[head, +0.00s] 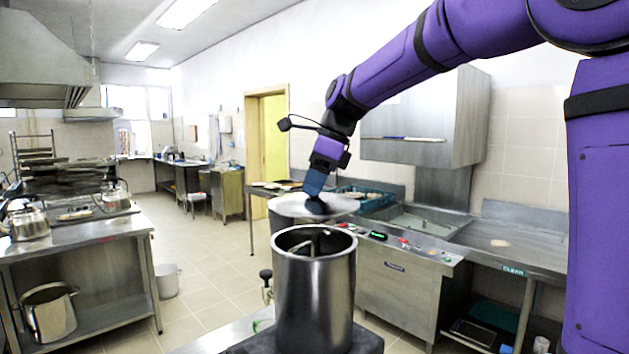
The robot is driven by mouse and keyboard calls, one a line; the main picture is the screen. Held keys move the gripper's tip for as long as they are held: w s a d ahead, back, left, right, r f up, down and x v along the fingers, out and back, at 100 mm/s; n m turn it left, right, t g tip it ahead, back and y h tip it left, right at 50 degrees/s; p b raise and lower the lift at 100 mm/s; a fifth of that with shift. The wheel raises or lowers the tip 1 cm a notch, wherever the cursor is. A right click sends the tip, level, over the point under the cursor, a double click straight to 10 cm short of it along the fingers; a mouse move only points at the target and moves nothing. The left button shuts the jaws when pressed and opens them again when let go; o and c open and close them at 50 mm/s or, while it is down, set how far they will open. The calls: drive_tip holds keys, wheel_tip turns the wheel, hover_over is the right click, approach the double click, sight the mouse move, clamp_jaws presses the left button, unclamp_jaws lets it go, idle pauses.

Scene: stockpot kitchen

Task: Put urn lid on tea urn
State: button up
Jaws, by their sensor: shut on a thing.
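The tea urn (313,300) is a tall steel cylinder at the bottom centre, with an open top and a black-knobbed tap (266,276) at its left. The urn lid (288,206) is a pale round disc, seen behind and above the urn's open mouth. My gripper (317,202) reaches down from the upper right and is shut on the middle of the lid, at its dark knob. The fingertips and knob blend together. The lid looks apart from the urn's rim, roughly level. A grey cylindrical shape shows just below the lid; I cannot tell whether they touch.
The urn stands on a dark base on a steel surface (225,335). A steel counter with a sink (425,222) and a teal rack (368,198) lies behind at right. A left worktop (75,235) holds kettles.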

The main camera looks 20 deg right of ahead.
drive_tip(key=shift+f, duration=2.95)
drive_tip(key=shift+f, duration=0.6)
drive_tip(key=o, duration=1.1)
drive_tip(key=v, duration=1)
drive_tip(key=shift+d+r, duration=0.1)
drive_tip(key=shift+r, duration=0.3)
drive_tip(key=shift+s+d+f+n+t+h, duration=0.65)
drive_tip(key=shift+s+f+n, duration=1.3)
drive_tip(key=shift+s+n, duration=2.25)
drive_tip(key=shift+s+d+f+n+t+h, duration=0.6)
drive_tip(key=shift+s+f+n, duration=1.3)
drive_tip(key=shift+s+n, duration=2.25)
drive_tip(key=shift+s+d+f+n+t+h, duration=0.65)
drive_tip(key=shift+s+f+n, duration=1.8)
drive_tip(key=shift+s, duration=2.95)
